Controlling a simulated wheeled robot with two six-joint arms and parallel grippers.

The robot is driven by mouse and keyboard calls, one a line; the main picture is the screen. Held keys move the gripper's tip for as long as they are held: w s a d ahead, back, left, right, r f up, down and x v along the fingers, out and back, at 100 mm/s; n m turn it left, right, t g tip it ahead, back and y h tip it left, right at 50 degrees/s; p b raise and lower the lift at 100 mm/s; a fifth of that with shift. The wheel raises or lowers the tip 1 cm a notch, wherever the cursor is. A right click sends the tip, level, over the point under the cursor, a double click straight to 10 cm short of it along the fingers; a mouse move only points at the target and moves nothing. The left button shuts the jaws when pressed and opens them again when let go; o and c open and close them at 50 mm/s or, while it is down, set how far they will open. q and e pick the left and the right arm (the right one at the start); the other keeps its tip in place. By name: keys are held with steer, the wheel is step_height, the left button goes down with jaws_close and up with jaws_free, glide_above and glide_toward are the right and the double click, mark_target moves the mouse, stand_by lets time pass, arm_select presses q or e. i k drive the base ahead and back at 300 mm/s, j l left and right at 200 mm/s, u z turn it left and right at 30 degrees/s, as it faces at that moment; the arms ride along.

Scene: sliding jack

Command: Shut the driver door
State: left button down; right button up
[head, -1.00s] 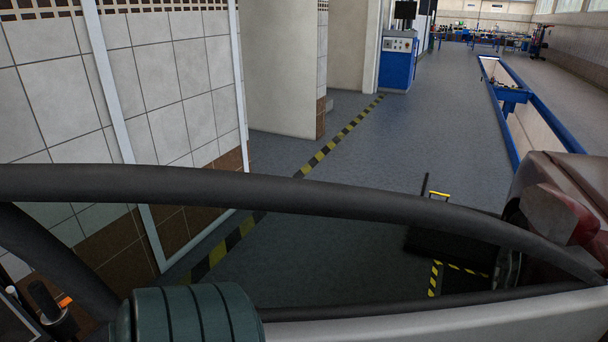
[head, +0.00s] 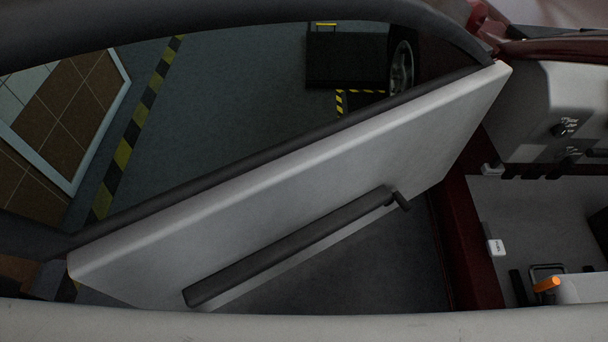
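The driver door (head: 290,190) fills the middle of the head view, seen from its inner side. It has a pale inner panel, a dark window frame (head: 230,20) and a long dark pull bar (head: 290,245). The door stands open: grey floor shows between its lower edge and the dark red sill (head: 465,235) of the vehicle. Its upper right end meets the vehicle body. I cannot identify either gripper in this view, so contact with the door cannot be seen.
Grey interior panels (head: 550,105) with knobs and an orange-tipped lever (head: 546,285) lie at the right. A pale band (head: 300,325) crosses the bottom edge.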

mark_target(204, 242)
steer(key=k+j, duration=0.85)
steer(key=j, duration=0.2)
steer(key=k+l+u, duration=0.05)
